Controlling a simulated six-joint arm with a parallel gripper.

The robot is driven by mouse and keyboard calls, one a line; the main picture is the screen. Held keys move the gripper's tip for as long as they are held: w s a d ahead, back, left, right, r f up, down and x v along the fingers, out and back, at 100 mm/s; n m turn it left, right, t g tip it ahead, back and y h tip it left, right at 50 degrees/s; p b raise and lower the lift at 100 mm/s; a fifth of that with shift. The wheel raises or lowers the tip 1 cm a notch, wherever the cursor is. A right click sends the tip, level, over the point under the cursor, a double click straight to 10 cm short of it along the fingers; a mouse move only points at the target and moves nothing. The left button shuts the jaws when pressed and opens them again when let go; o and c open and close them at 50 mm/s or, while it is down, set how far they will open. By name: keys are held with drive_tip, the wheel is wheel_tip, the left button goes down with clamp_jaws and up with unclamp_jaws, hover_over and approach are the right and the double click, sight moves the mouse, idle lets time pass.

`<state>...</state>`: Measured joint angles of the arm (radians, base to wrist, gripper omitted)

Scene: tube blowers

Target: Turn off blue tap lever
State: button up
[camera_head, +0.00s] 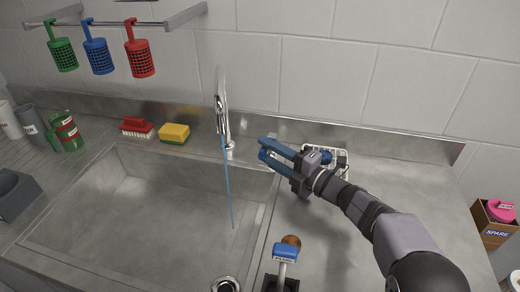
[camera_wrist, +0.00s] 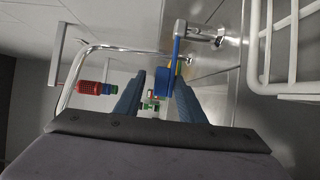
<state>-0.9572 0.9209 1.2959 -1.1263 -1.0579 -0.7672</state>
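The chrome tap (camera_head: 221,112) stands at the back of the sink, and a thin blue stream of water (camera_head: 229,185) runs from it into the basin. In the wrist view the blue tap lever (camera_wrist: 164,82) hangs on a chrome fitting (camera_wrist: 201,35), ahead between my fingers and close to the right one. I cannot tell whether they touch. My gripper (camera_head: 263,148) is open, its two blue fingers reaching left toward the tap from the right. In the head view I cannot clearly separate the lever from my fingers.
A white wire rack (camera_head: 340,160) stands behind my wrist, by the wall. A red brush (camera_head: 136,128) and a yellow sponge (camera_head: 174,133) lie on the back ledge. A blue-topped handle (camera_head: 286,251) stands at the front. The sink basin (camera_head: 120,205) is otherwise clear.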

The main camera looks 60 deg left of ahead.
drive_tip(key=shift+v, duration=0.85)
drive_tip(key=shift+w+d+r+p, duration=0.15)
drive_tip(key=shift+w+d, duration=0.05)
drive_tip(key=shift+w, duration=0.2)
drive_tip(key=shift+w+d+r+p, duration=0.15)
drive_tip(key=shift+w+d+r, duration=0.05)
drive_tip(key=shift+w, duration=0.15)
drive_tip(key=m+t+p, duration=0.1)
drive_tip(key=t, duration=0.1)
drive_tip(key=s+d+m+t+p, duration=0.1)
drive_tip(key=t, duration=0.1)
drive_tip(key=s+d+m+t+y+p, duration=0.1)
drive_tip(key=m+t, duration=0.1)
drive_tip(key=shift+s+d+p, duration=0.25)
drive_tip(key=shift+p, duration=0.15)
drive_tip(key=shift+s+d+f+m+t, duration=0.3)
drive_tip(key=shift+s+d+f+t, duration=0.05)
drive_tip(key=shift+s+f+t, duration=0.15)
drive_tip(key=shift+w, duration=0.1)
